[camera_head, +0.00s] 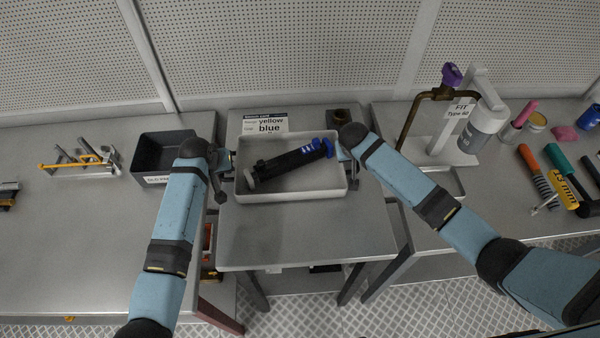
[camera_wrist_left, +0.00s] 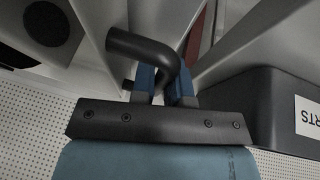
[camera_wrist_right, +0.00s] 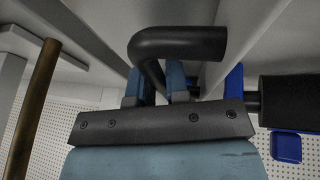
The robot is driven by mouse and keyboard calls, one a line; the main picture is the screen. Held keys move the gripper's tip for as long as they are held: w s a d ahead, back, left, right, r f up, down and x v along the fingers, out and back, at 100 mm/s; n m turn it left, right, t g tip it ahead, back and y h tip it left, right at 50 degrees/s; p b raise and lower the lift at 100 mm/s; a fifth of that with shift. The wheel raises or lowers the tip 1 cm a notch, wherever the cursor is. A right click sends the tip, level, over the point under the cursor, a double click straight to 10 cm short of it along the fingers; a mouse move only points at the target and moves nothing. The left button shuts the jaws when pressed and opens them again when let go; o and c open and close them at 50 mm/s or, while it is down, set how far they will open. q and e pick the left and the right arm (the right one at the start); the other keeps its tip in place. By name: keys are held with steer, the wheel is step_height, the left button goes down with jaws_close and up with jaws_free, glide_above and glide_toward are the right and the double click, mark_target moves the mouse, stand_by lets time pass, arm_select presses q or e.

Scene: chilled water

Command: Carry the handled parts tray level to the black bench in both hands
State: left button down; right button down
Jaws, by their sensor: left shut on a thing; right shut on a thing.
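The handled parts tray (camera_head: 292,197) is a pale grey open box over the middle grey bench. My right gripper (camera_head: 346,154) is shut on the right handle, and that dark handle (camera_wrist_right: 180,44) shows in the right wrist view. The tray looks about level. I cannot tell whether its base touches the bench. No bench looks clearly black.
A dark labelled bin (camera_head: 160,155) stands left of the tray. The right bench carries a brown pipe (camera_head: 412,120), a white stand (camera_head: 455,130) and several tools. The middle bench's front (camera_head: 305,240) is clear.

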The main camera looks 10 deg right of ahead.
arm_select(q)
steer(key=shift+f, duration=0.5)
arm_select(e)
steer(key=shift+d+f, duration=0.1)
steer(key=shift+f, duration=0.35)
arm_select(q)
steer(key=c, duration=1.1)
jaws_free()
steer(key=shift+r, duration=0.2)
arm_select(e)
steer(key=c, duration=1.1)
jaws_free()
steer(key=shift+r, duration=0.2)
arm_select(q)
steer(key=shift+r, duration=0.1)
arm_select(e)
steer(key=shift+r, duration=0.15)
arm_select(q)
steer(key=v, duration=1.2)
arm_select(e)
steer(key=v, duration=1.1)
steer(key=shift+s+a+r, duration=0.2)
steer(key=shift+a+r, duration=0.1)
steer(key=shift+f, duration=0.1)
